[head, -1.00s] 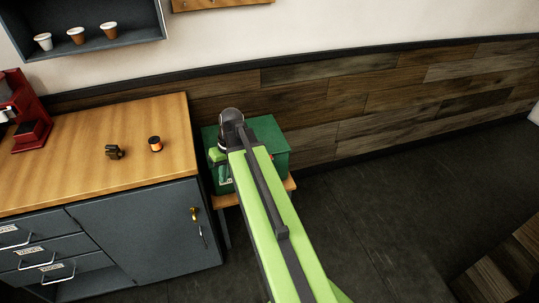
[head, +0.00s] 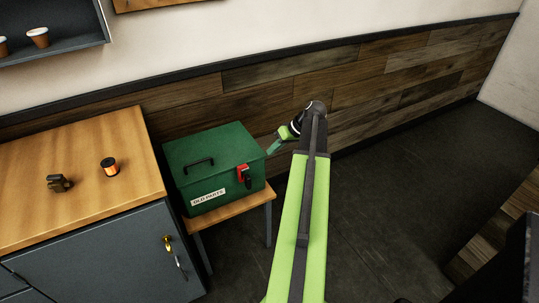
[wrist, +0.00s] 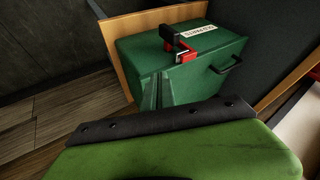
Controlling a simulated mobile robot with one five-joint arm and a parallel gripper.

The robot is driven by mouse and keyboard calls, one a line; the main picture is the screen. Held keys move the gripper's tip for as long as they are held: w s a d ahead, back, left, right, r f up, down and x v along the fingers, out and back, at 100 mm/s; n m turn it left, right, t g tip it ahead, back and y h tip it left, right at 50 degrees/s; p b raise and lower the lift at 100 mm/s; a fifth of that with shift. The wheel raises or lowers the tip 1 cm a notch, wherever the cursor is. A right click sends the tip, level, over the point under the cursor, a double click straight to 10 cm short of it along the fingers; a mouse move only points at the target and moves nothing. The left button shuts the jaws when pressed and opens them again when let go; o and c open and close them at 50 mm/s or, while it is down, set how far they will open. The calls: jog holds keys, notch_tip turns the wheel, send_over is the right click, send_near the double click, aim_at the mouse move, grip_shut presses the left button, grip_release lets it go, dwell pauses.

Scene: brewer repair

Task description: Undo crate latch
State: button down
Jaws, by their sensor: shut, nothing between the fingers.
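The green crate (head: 212,155) stands shut on a small wooden stand, with a dark handle on its lid and a white "OLD PARTS" label on its front. The red and black latch (head: 243,174) is on the front, right of the label. In the wrist view the crate (wrist: 210,75) and the latch (wrist: 180,50) show beyond my fingers. My gripper (head: 274,147) is at the crate's right side in the head view. Its green fingers (wrist: 157,92) are together and empty, apart from the latch. Whether they touch the crate, I cannot tell.
The wooden stand (head: 233,210) is only a little wider than the crate. A counter (head: 85,145) to its left bears a small dark part (head: 59,183) and an orange and black spool (head: 110,167).

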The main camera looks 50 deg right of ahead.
jog(key=w+a+f+b, duration=0.4)
jog(key=w+a+f, duration=0.1)
jog(key=shift+a+f, duration=0.15)
jog(key=shift+a, duration=0.25)
